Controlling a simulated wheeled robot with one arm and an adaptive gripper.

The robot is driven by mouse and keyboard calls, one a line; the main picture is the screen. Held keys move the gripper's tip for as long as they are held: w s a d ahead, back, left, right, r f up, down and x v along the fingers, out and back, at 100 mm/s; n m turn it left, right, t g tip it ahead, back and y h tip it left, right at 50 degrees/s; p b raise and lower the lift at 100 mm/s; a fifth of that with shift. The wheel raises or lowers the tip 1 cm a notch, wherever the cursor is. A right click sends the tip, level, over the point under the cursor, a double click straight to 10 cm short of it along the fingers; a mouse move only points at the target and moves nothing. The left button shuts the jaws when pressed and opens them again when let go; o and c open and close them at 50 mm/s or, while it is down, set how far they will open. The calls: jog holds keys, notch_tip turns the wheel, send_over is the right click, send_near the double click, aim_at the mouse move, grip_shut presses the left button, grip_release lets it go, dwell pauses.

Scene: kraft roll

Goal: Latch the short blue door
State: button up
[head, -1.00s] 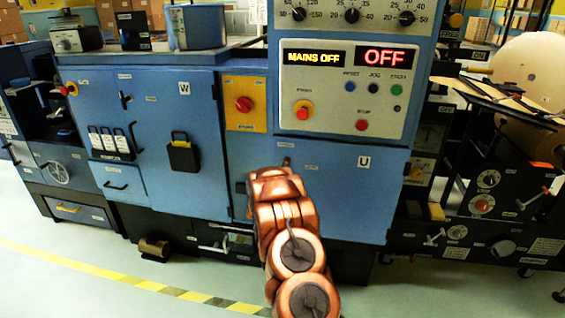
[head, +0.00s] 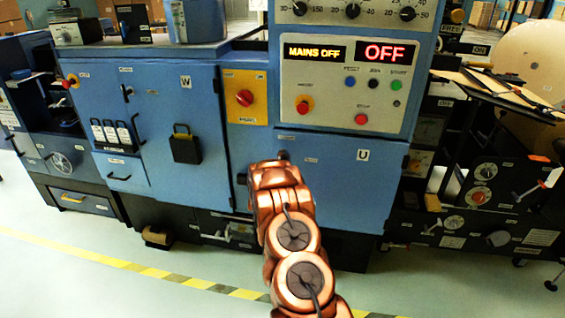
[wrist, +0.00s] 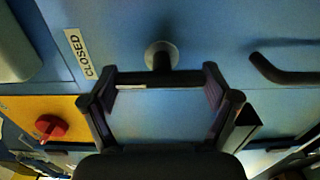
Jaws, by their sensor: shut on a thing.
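The short blue door (head: 345,190), marked U, is at the lower middle right of the machine in the head view. It looks flush with the machine front. My gripper (wrist: 160,82) is at the upper left of this door, mostly hidden behind my copper arm in the head view. In the wrist view its two fingers are shut on the dark bar of a latch handle (wrist: 160,75), one at each end. The handle stands out from a round grey base on blue metal. A "CLOSED" label (wrist: 78,54) is beside it, to the left.
A yellow panel (head: 233,85) with a red knob (head: 244,98) is just above left of my gripper. A taller blue door (head: 190,110) marked W is to the left. The control panel (head: 340,90) above reads "MAINS OFF" and "OFF". Open floor lies in front.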

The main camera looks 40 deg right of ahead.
jog(key=shift+f, duration=0.1)
jog(key=o, duration=0.9)
jog(key=shift+v, duration=5.95)
jog(key=shift+a, duration=0.1)
